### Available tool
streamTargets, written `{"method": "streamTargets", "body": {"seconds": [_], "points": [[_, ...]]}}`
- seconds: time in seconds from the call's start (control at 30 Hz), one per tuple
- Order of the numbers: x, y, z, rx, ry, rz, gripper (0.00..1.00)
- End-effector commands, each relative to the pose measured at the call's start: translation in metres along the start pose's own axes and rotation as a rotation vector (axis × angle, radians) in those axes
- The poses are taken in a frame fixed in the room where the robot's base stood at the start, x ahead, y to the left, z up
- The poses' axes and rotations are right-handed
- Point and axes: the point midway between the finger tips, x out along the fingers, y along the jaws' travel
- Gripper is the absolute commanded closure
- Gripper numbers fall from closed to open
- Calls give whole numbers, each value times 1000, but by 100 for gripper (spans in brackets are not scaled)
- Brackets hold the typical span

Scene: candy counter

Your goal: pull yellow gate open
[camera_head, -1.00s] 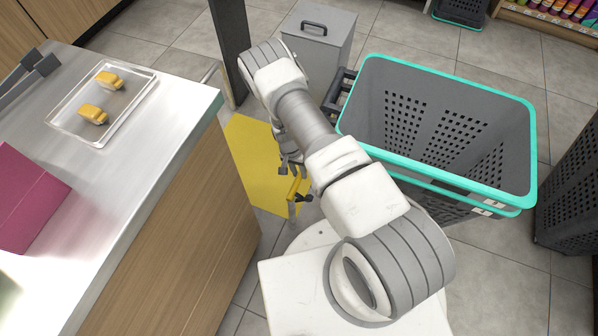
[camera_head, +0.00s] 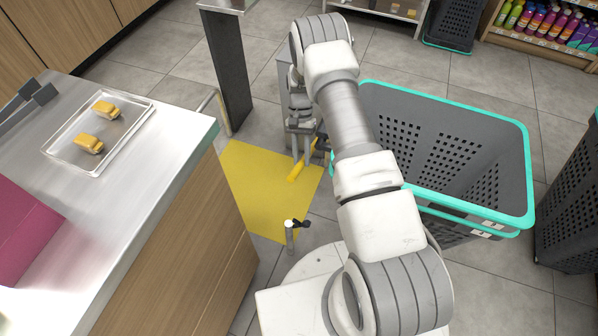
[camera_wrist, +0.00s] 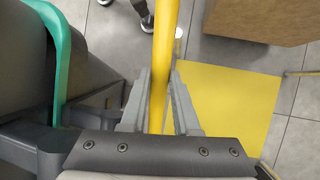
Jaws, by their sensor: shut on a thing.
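In the wrist view the bar (camera_wrist: 160,62) runs upright through the picture, between the two grey fingers of my gripper (camera_wrist: 158,88). The fingers are shut on the bar. The gate's hinge cannot be made out.
A grey basket with a turquoise rim (camera_head: 470,86) stands close on the right. The counter (camera_head: 165,120) is on the left, with a tray (camera_head: 68,152) of yellow items. A dark post (camera_head: 230,75) stands behind. Yellow flooring (camera_head: 262,185) between is clear.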

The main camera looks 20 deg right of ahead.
Motion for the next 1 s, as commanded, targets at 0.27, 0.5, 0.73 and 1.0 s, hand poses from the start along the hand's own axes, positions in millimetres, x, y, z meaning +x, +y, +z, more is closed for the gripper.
{"method": "streamTargets", "body": {"seconds": [0.27,0.5,0.73,1.0], "points": [[-29,4,-6,-13,-48,-8,100],[-36,6,-5,-17,-63,-7,100],[-36,7,-5,-17,-63,-6,100],[-35,7,-4,-17,-67,-5,51]]}}
